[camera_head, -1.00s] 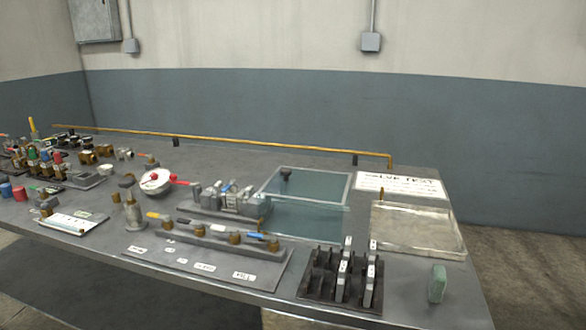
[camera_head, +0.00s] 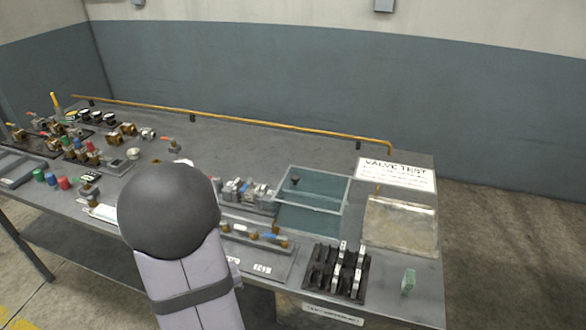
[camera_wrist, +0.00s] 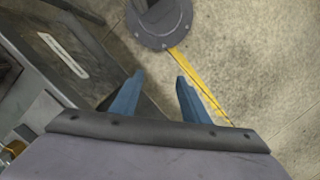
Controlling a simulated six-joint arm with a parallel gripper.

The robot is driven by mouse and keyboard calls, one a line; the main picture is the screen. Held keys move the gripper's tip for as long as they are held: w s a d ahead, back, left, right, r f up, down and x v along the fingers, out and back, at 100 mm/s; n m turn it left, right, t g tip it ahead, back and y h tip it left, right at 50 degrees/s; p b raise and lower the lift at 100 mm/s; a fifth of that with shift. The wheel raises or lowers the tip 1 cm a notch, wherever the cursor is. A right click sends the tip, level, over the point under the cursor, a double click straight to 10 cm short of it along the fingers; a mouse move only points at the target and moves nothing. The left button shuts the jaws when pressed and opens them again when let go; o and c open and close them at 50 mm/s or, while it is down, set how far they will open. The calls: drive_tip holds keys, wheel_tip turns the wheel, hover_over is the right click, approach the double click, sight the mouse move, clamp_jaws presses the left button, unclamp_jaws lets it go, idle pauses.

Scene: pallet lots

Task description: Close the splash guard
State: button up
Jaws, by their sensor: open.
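The splash guard (camera_head: 322,202) is a clear, blue-tinted panel with a pale frame, right of the middle of the bench in the head view. A dark knob (camera_head: 295,180) shows near its upper left. It sits beside a row of grey metal fittings (camera_head: 247,192); its exact angle is hard to tell. My gripper (camera_wrist: 156,90) shows in the wrist view as two blue fingers spread apart with nothing between them. It is over the floor beside the bench edge, away from the guard. The guard is not in the wrist view.
A sign reading VALVE TEST (camera_head: 396,174) and a shallow clear tray (camera_head: 400,226) lie right of the guard. A black rack (camera_head: 335,272) and a green block (camera_head: 409,283) are near the front edge. Valves and coloured caps fill the left. My arm hides part of the front.

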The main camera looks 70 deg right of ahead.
drive_tip(key=s+d+r+m+h+p, duration=0.1)
drive_tip(key=s+d+r+m+p, duration=0.1)
drive_tip(key=d+r+p, duration=0.45)
drive_tip(key=s+d+r+m+p, duration=0.2)
drive_tip(key=d+r+p, duration=0.15)
drive_tip(key=d, duration=0.65)
drive_tip(key=m+h, duration=0.3)
drive_tip(key=h, duration=0.1)
approach(295, 176)
drive_tip(key=a+f, duration=0.2)
drive_tip(key=f, duration=0.1)
drive_tip(key=w+a+f, duration=0.1)
drive_tip(key=f, duration=0.1)
drive_tip(key=shift+a, duration=0.15)
drive_tip(key=shift+s+d+r+m+h, duration=0.15)
drive_tip(key=shift+d+r+m, duration=0.35)
drive_tip(key=shift+r+m, duration=0.4)
drive_tip(key=shift+s+d+r+m+h, duration=0.15)
drive_tip(key=shift+d+r+m, duration=0.4)
drive_tip(key=shift+m, duration=0.55)
drive_tip(key=shift+s+d+r+m, duration=0.15)
drive_tip(key=shift+d+r+m, duration=0.3)
drive_tip(key=shift+r+m, duration=0.45)
drive_tip(key=shift+f, duration=0.25)
drive_tip(key=shift+p+x, duration=1.6)
drive_tip(key=shift+x, duration=2)
